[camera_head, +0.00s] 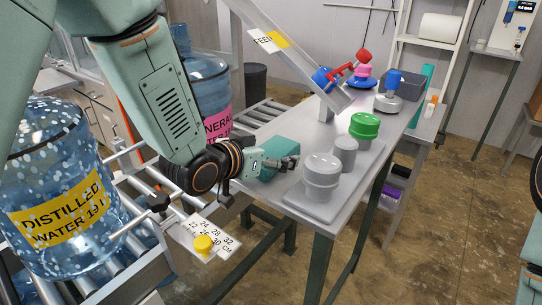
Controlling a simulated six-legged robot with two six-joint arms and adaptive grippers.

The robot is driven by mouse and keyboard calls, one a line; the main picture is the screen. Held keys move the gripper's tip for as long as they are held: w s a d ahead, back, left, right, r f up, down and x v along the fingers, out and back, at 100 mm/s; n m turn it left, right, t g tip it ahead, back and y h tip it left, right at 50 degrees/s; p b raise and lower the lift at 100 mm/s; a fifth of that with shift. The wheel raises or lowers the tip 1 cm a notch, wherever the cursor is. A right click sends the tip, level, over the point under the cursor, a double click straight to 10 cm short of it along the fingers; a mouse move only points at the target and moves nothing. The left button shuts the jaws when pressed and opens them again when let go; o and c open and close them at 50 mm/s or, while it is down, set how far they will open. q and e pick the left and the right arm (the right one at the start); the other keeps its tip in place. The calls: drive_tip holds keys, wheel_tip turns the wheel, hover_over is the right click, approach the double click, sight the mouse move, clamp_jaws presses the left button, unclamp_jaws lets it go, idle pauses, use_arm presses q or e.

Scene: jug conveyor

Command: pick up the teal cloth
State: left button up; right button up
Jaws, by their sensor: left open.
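The teal cloth (281,147) looks like a folded, block-shaped bundle on the near left end of the grey table. My left gripper (288,164) comes in from the left and is open. Its fingers overlap the cloth's front side in the picture; I cannot tell whether they touch it. Part of the cloth is hidden behind the gripper. My right gripper is not in view; only parts of my right arm show at the right edge.
On the table (262,193) stand a tray with grey cylinders (322,178) and a green-capped one (364,127). A slanted chute (300,65) hangs above. Large water jugs (62,190) stand on roller conveyors at left.

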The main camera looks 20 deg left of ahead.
use_arm(q)
drive_tip(key=shift+d, duration=0.2)
drive_tip(key=shift+w+a+f, duration=0.1)
drive_tip(key=shift+a, duration=0.35)
drive_tip(key=c, duration=0.4)
drive_tip(key=shift+d, duration=0.4)
drive_tip(key=c, duration=0.7)
drive_tip(key=shift+a, duration=0.3)
drive_tip(key=shift+c, duration=0.8)
